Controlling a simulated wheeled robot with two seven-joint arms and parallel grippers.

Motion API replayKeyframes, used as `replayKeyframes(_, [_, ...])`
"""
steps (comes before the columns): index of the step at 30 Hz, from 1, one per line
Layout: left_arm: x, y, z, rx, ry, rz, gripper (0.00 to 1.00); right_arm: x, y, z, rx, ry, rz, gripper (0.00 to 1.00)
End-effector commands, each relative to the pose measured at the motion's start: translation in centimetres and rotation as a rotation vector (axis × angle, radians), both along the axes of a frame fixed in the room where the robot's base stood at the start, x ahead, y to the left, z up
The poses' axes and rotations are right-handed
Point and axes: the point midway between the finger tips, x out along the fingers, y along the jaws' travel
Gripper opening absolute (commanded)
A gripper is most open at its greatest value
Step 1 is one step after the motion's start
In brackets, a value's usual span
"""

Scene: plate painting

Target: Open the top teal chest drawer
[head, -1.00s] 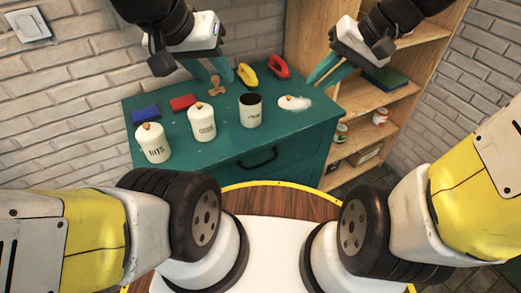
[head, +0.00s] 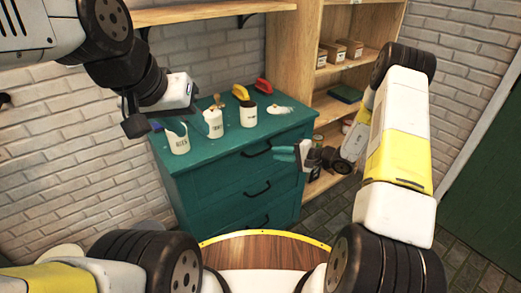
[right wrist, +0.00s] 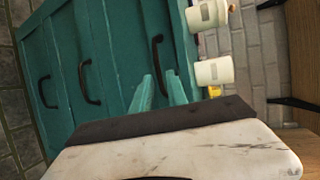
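The teal chest (head: 225,180) stands against the brick wall with its drawers closed. The top drawer has a dark curved handle (head: 257,151); in the right wrist view, turned sideways, this handle (right wrist: 157,52) lies just beyond my fingertips. My right gripper (head: 277,153) is in front of the chest's right side, to the right of the top handle. Its teal fingers (right wrist: 160,76) are apart and empty, pointing toward the drawer front and not around the handle. My left gripper (head: 192,123) hangs above the left of the chest top, fingers apart, close to the canisters.
White canisters (head: 178,144) and a cup (head: 248,116) stand on the chest top, with red and yellow items (head: 240,92) behind. A wooden shelf unit (head: 289,60) stands to the right. Floor on the right is open.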

Motion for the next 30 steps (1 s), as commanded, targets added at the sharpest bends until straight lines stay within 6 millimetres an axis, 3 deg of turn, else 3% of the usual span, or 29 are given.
replayKeyframes(5, [0.0, 0.0, 0.0, 0.000, 0.000, 0.000, 0.36, 0.8, 1.0, -0.9, 0.003, -0.001, -0.010, 0.19])
replayKeyframes(15, [0.0, 0.0, 0.0, 0.000, 0.000, 0.000, 0.36, 3.3, 5.3, -2.3, 0.004, 0.000, -0.009, 0.19])
replayKeyframes(28, [0.0, 0.0, 0.0, 0.000, 0.000, 0.000, 0.36, 4.0, 6.3, -2.7, 0.003, 0.001, -0.010, 0.19])
replayKeyframes(30, [0.0, 0.0, 0.0, 0.000, 0.000, 0.000, 0.36, 4.0, 6.3, -2.7, 0.003, 0.001, -0.010, 0.07])
